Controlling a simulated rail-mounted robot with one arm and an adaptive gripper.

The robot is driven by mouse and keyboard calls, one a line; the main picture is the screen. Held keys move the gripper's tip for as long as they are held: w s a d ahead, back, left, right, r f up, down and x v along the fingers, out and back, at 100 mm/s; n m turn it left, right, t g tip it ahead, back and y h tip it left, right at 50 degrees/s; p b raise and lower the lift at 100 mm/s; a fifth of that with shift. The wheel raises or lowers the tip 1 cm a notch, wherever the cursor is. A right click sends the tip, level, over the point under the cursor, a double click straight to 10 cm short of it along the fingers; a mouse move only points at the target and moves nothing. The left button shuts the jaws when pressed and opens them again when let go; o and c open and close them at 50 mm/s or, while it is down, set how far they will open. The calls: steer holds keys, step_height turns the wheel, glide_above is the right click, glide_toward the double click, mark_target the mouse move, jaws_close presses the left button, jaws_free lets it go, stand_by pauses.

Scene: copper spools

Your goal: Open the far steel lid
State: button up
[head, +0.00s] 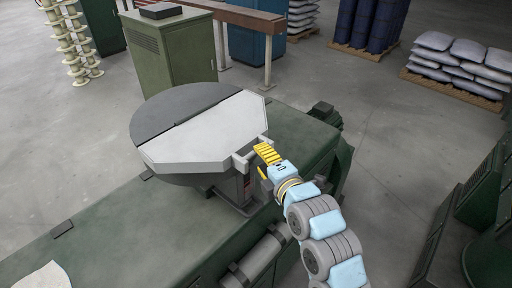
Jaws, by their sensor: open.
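The steel lid (203,133) is a light grey, flat panel that covers the near half of a round housing. A dark grey half disc (180,109) covers its other half. The lid lies flat and looks shut. A handle (250,155) projects from its right edge. My gripper (265,159) has yellow fingers and is right beside this handle. The fingers are open. From this view I cannot tell whether they touch the handle or surround it.
The housing stands on a long green machine bed (120,225). A green cabinet (173,52) stands behind it. Spools (70,40), blue drums (368,22) and stacked sacks (460,60) are farther back. Dark green machinery (485,205) is at right. Open floor (400,130) lies between.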

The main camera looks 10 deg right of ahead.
steer(key=shift+p+x, duration=0.5)
steer(key=shift+x, duration=1.55)
jaws_close()
